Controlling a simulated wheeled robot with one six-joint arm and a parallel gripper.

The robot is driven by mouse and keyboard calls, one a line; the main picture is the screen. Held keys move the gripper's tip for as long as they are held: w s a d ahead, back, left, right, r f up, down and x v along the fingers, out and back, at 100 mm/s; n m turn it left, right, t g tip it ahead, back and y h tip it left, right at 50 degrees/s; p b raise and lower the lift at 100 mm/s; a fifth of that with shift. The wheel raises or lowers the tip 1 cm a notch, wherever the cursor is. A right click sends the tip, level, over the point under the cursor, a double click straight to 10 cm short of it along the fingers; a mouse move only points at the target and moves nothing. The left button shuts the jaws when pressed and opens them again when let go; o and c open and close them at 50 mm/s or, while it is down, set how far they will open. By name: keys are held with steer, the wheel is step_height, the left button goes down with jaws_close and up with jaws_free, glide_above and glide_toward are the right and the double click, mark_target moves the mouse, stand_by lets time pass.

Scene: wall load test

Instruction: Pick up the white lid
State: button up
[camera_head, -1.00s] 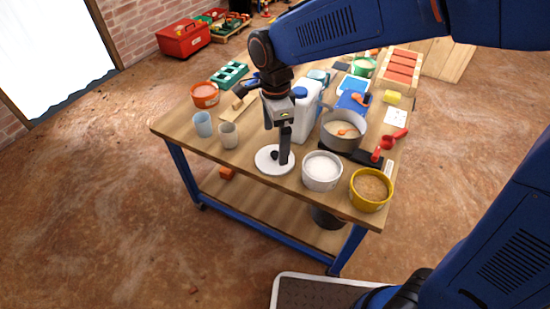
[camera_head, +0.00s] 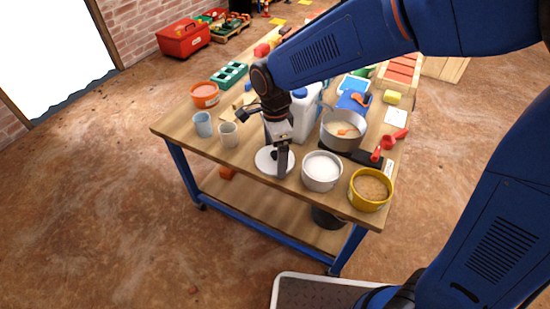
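The white lid (camera_head: 263,164) is a flat round disc with a dark knob (camera_head: 273,155) at its middle. It lies on the wooden workbench (camera_head: 243,152) near the front edge. My gripper (camera_head: 281,174) points down over the right part of the lid and hides some of it. From this side, only one finger shows clearly, so the gap between the fingers is hidden. The knob shows just left of the finger. I cannot tell whether the gripper touches the lid.
A white-filled bowl (camera_head: 322,171) stands close to the right of the lid, with a yellow bowl (camera_head: 370,188) beyond. A white jug (camera_head: 304,116) and a pot (camera_head: 343,131) stand behind.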

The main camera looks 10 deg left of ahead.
steer(key=c, duration=0.3)
steer(key=shift+c, duration=0.2)
